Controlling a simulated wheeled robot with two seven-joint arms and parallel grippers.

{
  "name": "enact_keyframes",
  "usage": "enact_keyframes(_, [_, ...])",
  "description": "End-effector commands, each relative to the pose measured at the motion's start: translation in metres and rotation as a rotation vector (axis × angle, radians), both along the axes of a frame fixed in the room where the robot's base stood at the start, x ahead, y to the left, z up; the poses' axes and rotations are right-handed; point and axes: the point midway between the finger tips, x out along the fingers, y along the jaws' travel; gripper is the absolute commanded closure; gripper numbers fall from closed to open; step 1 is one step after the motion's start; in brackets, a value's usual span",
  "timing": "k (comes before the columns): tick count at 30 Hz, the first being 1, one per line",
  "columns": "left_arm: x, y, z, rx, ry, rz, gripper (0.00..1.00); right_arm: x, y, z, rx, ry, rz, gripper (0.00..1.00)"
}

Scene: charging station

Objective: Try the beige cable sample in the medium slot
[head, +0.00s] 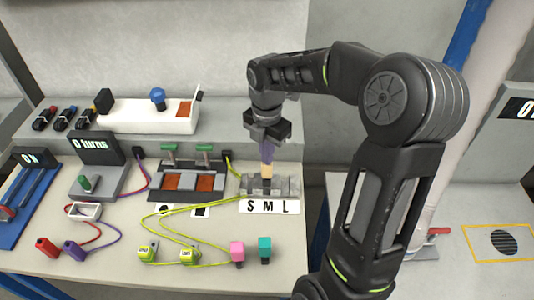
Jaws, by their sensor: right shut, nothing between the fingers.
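The slot block (287,187) is grey and stands near the table's back edge, behind a white label (268,206) reading S M L. The beige cable sample (267,172) stands upright at the block's middle, in line with the M. Its lower end is hard to make out, so I cannot tell how deep it sits in the slot. My right gripper (266,150) points down directly above the sample, shut with nothing between its fingers. The fingers hide the sample's top. My left gripper is not in view.
Yellow-green cables (180,232) loop across the table, with pink (237,251) and teal (265,246) plugs at the front. A white box (140,116) stands on the back ledge. My right arm covers the table's right side.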

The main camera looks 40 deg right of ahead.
Motion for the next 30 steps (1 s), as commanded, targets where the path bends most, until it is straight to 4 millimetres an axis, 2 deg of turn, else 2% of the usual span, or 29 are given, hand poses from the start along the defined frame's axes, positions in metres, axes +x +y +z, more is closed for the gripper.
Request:
enact_keyframes(2, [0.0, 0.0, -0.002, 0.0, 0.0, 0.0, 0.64, -0.001, 0.0, -0.005, 0.002, 0.005, 0.0, 1.0])
enact_keyframes(6, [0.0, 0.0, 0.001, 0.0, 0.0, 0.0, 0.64, -0.002, 0.001, -0.003, 0.003, 0.007, 0.0, 1.0])
enact_keyframes(17, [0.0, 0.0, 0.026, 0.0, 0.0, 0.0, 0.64, -0.001, 0.0, 0.026, 0.002, 0.006, -0.001, 1.0])
enact_keyframes(30, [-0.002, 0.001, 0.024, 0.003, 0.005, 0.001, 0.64, -0.001, 0.0, 0.026, 0.001, 0.003, 0.0, 1.0])
